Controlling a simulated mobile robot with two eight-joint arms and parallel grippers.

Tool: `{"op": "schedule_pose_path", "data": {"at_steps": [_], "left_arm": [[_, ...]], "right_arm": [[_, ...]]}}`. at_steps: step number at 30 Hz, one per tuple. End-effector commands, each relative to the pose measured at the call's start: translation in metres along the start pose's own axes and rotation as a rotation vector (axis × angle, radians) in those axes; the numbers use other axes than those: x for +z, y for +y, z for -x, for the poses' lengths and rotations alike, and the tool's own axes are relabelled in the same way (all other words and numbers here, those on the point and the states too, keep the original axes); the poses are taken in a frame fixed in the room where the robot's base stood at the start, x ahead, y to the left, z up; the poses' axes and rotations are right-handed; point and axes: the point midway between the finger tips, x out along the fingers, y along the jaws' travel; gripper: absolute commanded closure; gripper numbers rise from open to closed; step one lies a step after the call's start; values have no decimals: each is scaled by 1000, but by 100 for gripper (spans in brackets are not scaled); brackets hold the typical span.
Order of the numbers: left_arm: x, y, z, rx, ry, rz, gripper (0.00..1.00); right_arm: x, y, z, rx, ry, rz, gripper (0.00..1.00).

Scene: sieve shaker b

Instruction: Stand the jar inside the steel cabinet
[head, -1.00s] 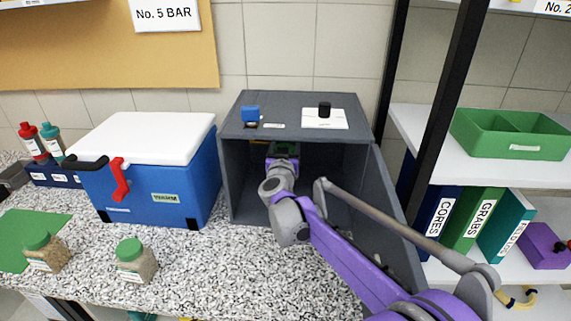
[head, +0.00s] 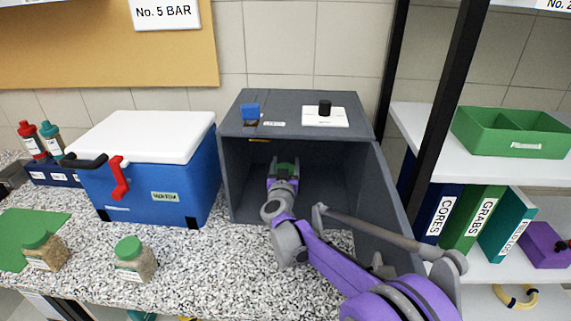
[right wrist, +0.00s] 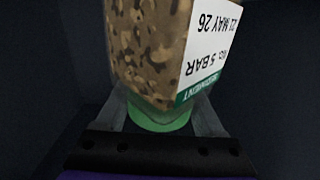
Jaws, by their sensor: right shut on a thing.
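The steel cabinet (head: 228,185) is a dark grey box on the speckled counter with its door (head: 398,210) swung open on the right. My right gripper (head: 284,168) is inside the cabinet, shut on a jar. The jar (right wrist: 145,45) fills the upper middle of the right wrist view: brown speckled contents, a white label reading No. 5 BAR, 21 MAY 26, and a green lid (right wrist: 160,118) between the fingers. In the head view my gripper hides most of the jar, so I cannot tell whether its base touches the cabinet floor. My left gripper is not in view.
Two green-lidded jars (head: 135,258) (head: 42,250) stand at the counter's front left, near a green mat (head: 20,225). A blue cooler with a white lid (head: 150,185) stands left of the cabinet. A blue item and a black-knobbed white plate sit on the cabinet top.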

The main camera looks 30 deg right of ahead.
Motion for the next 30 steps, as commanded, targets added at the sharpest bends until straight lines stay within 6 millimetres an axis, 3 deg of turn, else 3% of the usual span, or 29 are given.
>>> {"op": "schedule_pose_path", "data": {"at_steps": [1,6,16,30], "left_arm": [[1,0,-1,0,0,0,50],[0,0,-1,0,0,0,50],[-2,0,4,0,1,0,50],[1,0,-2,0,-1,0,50]], "right_arm": [[2,0,0,0,0,0,27],[1,0,0,0,0,0,0],[-5,0,0,0,1,0,0],[-2,-1,94,-3,-1,-1,0]]}}
